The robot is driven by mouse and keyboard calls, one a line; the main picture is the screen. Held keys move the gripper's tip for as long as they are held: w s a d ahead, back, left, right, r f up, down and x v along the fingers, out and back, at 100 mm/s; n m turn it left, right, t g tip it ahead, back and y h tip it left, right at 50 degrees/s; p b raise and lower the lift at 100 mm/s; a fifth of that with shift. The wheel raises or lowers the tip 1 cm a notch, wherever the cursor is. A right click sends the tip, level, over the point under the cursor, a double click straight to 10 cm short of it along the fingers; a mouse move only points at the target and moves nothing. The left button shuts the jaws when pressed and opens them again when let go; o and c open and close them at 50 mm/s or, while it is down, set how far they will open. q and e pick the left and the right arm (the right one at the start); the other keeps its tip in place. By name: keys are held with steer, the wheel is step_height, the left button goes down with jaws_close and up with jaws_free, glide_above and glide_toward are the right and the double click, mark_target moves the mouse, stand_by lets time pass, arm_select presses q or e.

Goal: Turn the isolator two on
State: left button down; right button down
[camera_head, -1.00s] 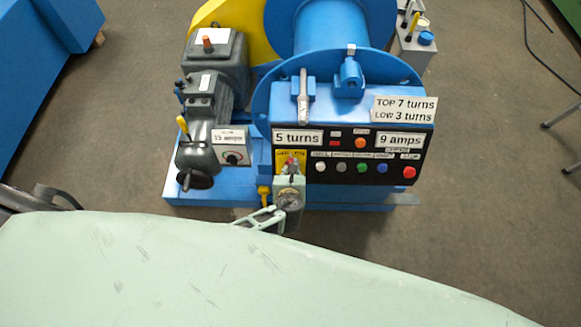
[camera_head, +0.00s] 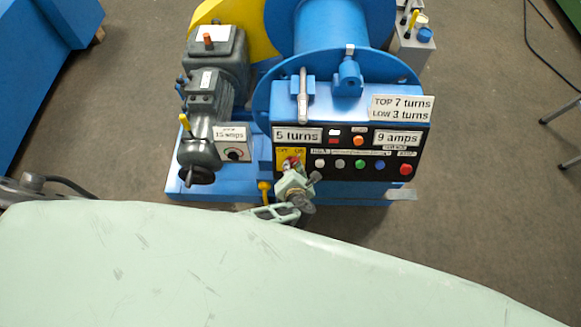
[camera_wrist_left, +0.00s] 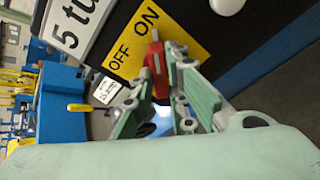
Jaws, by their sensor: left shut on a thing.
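A red isolator handle (camera_head: 291,162) sits on a yellow OFF/ON plate (camera_head: 280,158) at the lower left of the black control panel. In the left wrist view the red handle (camera_wrist_left: 156,68) stands out beside the yellow plate (camera_wrist_left: 180,32), its upper end close to the word ON. My left gripper (camera_wrist_left: 160,88) has its pale green fingers on both sides of the handle and is shut on it. In the head view this gripper (camera_head: 291,173) appears tilted below the plate and hides part of the handle. My right gripper is not in view.
The black panel (camera_head: 340,169) carries several buttons, including a red one (camera_head: 406,169), just right of the handle. A grey gearbox (camera_head: 203,150) with a yellow-handled lever stands to the left. My pale green arm fills the lower foreground.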

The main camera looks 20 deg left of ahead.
arm_select(q)
steer(key=shift+m, duration=0.3)
steer(key=c, duration=1.7)
jaws_free()
steer(key=v, duration=1.2)
